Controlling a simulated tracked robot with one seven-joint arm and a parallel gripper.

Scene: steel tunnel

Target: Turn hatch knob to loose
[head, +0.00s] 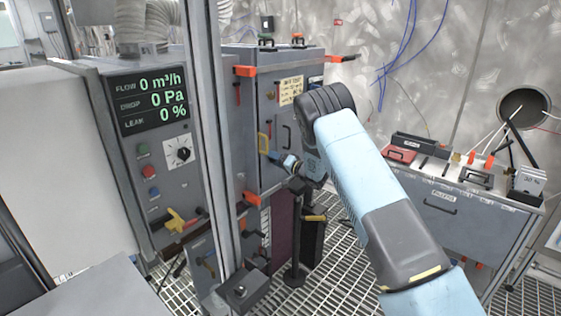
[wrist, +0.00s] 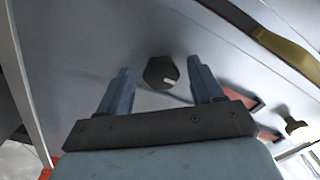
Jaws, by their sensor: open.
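A dark hexagonal knob (wrist: 161,73) with a small pale mark sits on a grey panel (wrist: 90,40) in the wrist view. My gripper (wrist: 159,76) is open, with one blue-grey finger on each side of the knob and gaps visible between. The fingers point at the panel; I cannot tell how deep they reach beside the knob or whether they touch the panel. In the head view my gripper (head: 283,160) is small, by the front of the grey cabinet (head: 272,100). The knob cannot be made out there.
A control box with a green display (head: 150,97) and a metal post (head: 205,130) stand left. A workbench (head: 445,205) stands right.

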